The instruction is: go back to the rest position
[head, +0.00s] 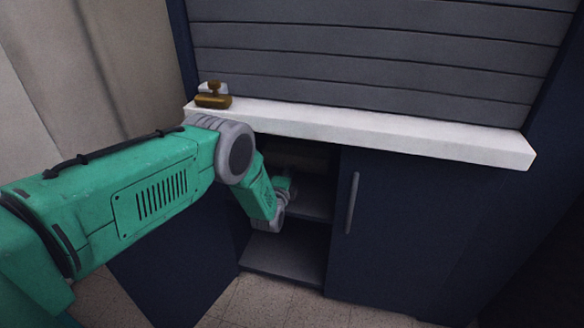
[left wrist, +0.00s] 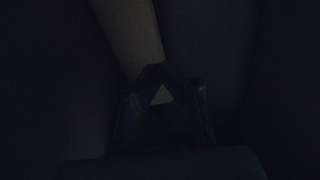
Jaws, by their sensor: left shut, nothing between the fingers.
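My left arm comes in from the left in the head view, green with grey joints, and its forearm reaches into the open left side of a dark blue cabinet (head: 400,240). The fingers of my left gripper are hidden inside the cabinet in the head view. In the very dark left wrist view, my left gripper (left wrist: 161,95) shows with its fingertips together and nothing between them. A paler strip (left wrist: 130,35) lies beyond the fingers; I cannot tell what it is. My right gripper is not in view.
The cabinet has an inner shelf (head: 312,203) and a closed right door with a handle (head: 351,203). A white countertop (head: 400,135) overhangs above my forearm. A small brass-coloured object (head: 213,97) stands on its left end. Tiled floor (head: 270,300) shows in front.

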